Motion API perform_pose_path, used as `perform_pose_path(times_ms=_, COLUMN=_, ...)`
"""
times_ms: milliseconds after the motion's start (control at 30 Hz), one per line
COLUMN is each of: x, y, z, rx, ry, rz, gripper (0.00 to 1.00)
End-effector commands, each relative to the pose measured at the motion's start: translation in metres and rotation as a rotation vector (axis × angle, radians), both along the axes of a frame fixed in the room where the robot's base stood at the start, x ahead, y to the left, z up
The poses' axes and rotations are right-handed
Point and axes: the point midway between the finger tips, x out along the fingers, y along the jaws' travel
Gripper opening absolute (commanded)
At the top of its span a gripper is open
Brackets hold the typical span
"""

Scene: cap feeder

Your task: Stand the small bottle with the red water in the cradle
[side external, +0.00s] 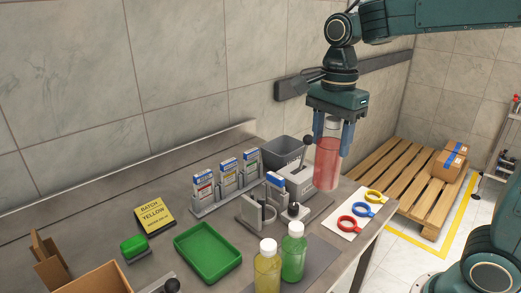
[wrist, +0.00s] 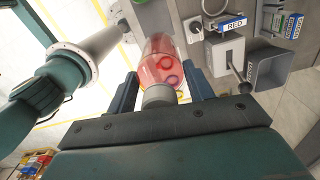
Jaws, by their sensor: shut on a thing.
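My gripper (side external: 332,148) is shut on the upper part of a clear bottle with red water (side external: 327,168). It holds the bottle upright in the air, above and left of the white card with rings. In the wrist view the bottle (wrist: 160,62) sits between the two fingers, its grey top (wrist: 158,97) nearest the camera. A grey fixture (side external: 252,213) with an upright plate stands on the bench, left of and below the bottle; it looks like the cradle, but I cannot tell for sure. Its inside is not clear.
A yellow bottle (side external: 267,270) and a green bottle (side external: 293,255) stand at the front. A grey feeder box (side external: 297,182) with a black-knobbed lever is close left of the held bottle. A green tray (side external: 207,252), labelled boxes (side external: 228,178) and a ring card (side external: 345,221) lie around.

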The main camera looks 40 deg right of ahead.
Motion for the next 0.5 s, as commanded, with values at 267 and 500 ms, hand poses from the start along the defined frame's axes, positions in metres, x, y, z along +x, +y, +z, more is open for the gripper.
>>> perform_pose_path(times_ms=267, x=0.004, y=0.0, z=0.0, rx=0.0, ry=-0.001, rz=0.0, gripper=0.06)
perform_pose_path(times_ms=500, x=0.026, y=0.002, z=-0.002, rx=0.0, ry=0.001, rz=0.0, gripper=0.06)
